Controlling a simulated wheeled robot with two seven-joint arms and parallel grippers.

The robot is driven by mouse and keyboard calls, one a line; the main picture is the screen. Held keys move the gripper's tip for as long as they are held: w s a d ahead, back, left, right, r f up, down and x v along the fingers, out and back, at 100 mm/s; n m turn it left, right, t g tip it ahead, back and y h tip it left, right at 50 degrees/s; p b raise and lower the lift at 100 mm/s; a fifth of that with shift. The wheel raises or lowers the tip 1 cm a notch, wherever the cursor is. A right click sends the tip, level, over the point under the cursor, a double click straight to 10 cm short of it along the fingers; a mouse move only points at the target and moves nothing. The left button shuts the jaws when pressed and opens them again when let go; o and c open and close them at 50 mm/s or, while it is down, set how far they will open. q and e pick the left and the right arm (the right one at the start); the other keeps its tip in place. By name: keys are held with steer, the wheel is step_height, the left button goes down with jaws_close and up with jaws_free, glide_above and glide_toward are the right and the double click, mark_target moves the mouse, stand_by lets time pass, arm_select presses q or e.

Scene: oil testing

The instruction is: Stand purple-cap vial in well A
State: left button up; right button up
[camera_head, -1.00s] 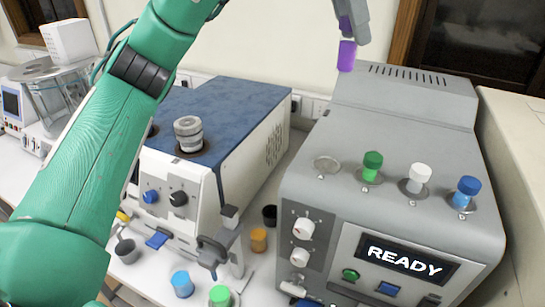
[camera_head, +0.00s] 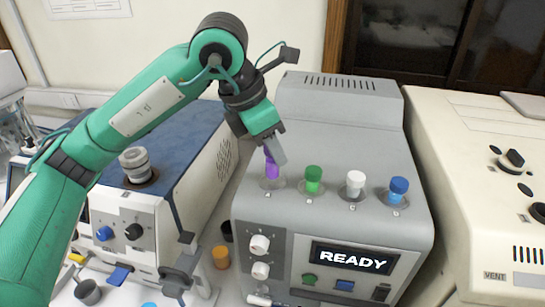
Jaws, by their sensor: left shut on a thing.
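The purple-cap vial (camera_head: 271,169) is upright at the leftmost well (camera_head: 270,184) on top of the grey READY machine (camera_head: 300,215). My left gripper (camera_head: 272,154) comes down from above and is shut on the vial's upper part. The vial's lower end meets the well's ring in the picture; I cannot tell how deep it sits. The well's letter is too small to read. My right gripper is out of view.
Green (camera_head: 313,178), white (camera_head: 355,182) and blue (camera_head: 398,189) capped vials stand in the wells to the right. A blue-topped white machine (camera_head: 190,140) is on the left, a cream machine (camera_head: 475,150) on the right. An orange-capped vial (camera_head: 221,257) stands on the bench.

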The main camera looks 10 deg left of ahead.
mark_target(266, 155)
arm_select(q)
step_height(266, 155, down, 3)
steer(key=shift+f+p, duration=0.15)
steer(key=shift+p, duration=0.45)
steer(key=shift+f, duration=0.35)
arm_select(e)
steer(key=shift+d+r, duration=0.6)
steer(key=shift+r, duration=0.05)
arm_select(q)
steer(key=shift+f, duration=0.2)
steer(key=o, duration=1)
steer(key=shift+c, duration=0.2)
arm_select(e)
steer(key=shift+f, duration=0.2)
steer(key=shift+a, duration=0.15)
